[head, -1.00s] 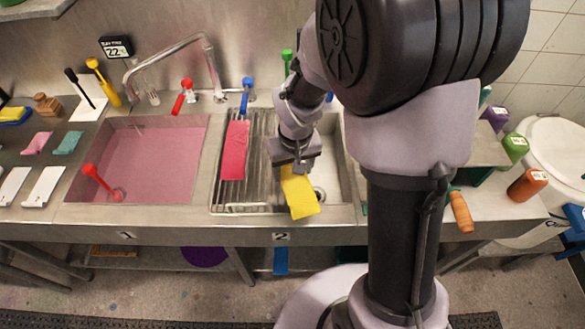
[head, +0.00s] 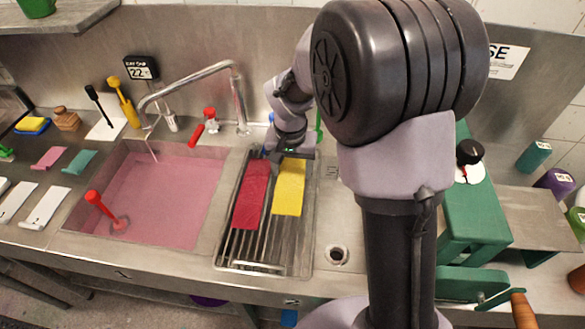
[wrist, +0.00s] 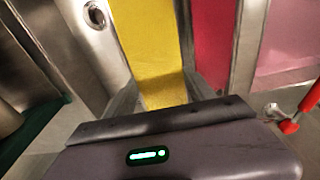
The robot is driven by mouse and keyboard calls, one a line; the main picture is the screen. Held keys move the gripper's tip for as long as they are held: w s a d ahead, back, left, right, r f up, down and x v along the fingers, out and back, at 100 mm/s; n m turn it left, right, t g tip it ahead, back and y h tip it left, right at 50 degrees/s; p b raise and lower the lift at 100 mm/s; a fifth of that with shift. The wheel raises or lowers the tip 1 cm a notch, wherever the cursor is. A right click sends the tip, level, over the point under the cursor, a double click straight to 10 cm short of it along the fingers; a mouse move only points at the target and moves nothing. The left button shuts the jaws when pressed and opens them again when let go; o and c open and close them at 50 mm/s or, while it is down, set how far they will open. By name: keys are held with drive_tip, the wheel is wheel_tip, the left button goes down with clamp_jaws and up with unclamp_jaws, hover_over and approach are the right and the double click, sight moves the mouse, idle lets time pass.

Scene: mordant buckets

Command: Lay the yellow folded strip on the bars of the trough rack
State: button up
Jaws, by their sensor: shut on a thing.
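The yellow folded strip (head: 290,188) lies along the bars of the trough rack (head: 232,235), to the right of a dark red strip (head: 251,196) on the same rack. My gripper (head: 290,150) is at the far end of the yellow strip and shut on it. In the wrist view the yellow strip (wrist: 150,45) runs out from between my fingers (wrist: 163,103), with the red strip (wrist: 213,40) beside it. The fingertips are partly hidden by the gripper body. I cannot tell whether the whole yellow strip touches the bars.
The left basin (head: 160,200) holds pink liquid and a red-handled tool (head: 95,200). The tap (head: 240,105) stands behind the rack, to the left of my gripper. A green press-like device (head: 470,215) is at right.

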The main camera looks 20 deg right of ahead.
drive_tip(key=shift+s, duration=0.1)
wheel_tip(320, 180, down, 7)
drive_tip(key=b, duration=0.5)
drive_tip(key=shift+r+b, duration=0.15)
drive_tip(key=shift+b, duration=0.25)
drive_tip(key=shift+r, duration=0.1)
drive_tip(key=o, duration=1.5)
